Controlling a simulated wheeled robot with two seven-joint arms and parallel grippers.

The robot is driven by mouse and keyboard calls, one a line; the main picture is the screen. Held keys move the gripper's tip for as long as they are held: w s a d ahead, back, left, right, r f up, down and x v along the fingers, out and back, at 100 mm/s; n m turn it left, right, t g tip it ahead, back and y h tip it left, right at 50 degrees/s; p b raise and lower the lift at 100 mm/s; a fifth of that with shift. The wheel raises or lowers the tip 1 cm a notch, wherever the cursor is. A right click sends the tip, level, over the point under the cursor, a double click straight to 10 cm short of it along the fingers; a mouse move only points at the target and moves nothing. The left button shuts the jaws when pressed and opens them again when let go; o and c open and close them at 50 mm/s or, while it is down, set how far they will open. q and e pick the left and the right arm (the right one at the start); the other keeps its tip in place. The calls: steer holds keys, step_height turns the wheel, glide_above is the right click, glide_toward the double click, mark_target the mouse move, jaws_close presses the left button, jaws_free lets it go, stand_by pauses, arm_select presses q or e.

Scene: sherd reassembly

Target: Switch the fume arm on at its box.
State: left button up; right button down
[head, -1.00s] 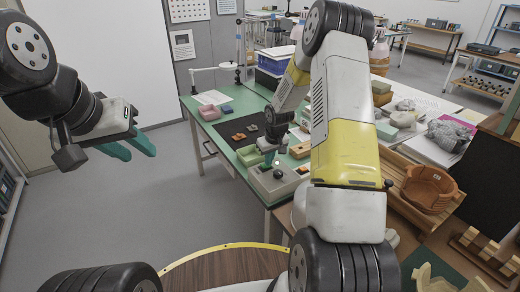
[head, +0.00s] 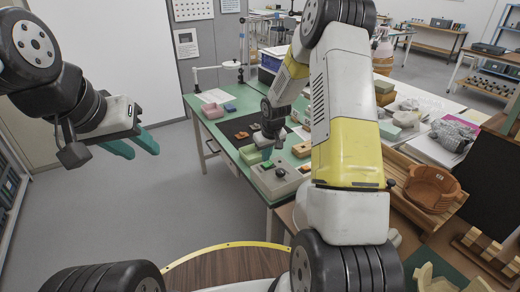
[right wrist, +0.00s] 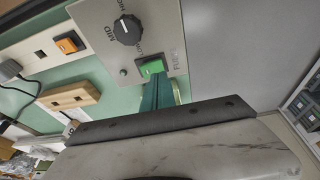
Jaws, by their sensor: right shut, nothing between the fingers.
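The fume arm's grey control box (head: 272,186) stands at the near edge of the green bench. In the right wrist view the box (right wrist: 95,12) carries a black dial (right wrist: 127,29) marked LOW, MID and HIGH, a small dull green lamp (right wrist: 123,72) and a green rocker switch (right wrist: 152,67). My right gripper (right wrist: 157,88) is shut and empty, its teal fingertips just beside the green switch; I cannot tell whether they touch it. In the head view my right gripper (head: 267,152) is over the box's far side. My left gripper (head: 140,148) is open and empty over the floor.
A power strip with an orange switch (right wrist: 67,45) lies beside the box, with a wooden block (right wrist: 68,97) near it. The white fume arm (head: 222,67) stands at the bench's back. A dark mat (head: 238,126) and pink block (head: 212,111) lie farther back.

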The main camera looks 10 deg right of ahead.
steer(key=v, duration=1.1)
steer(key=shift+a+r, duration=0.3)
steer(key=shift+a, duration=0.4)
steer(key=shift+s, duration=0.1)
steer(key=shift+w+d+r+h, duration=0.25)
steer(key=shift+d+r+h, duration=0.15)
steer(key=shift+d, duration=0.15)
steer(key=shift+f, duration=0.2)
steer(key=x, duration=0.8)
steer(key=d+x, duration=0.1)
steer(key=x, duration=0.3)
steer(key=shift+f, duration=0.25)
steer(key=shift+w+d+f, duration=0.1)
steer(key=shift+d+f, duration=0.05)
steer(key=shift+f, duration=0.35)
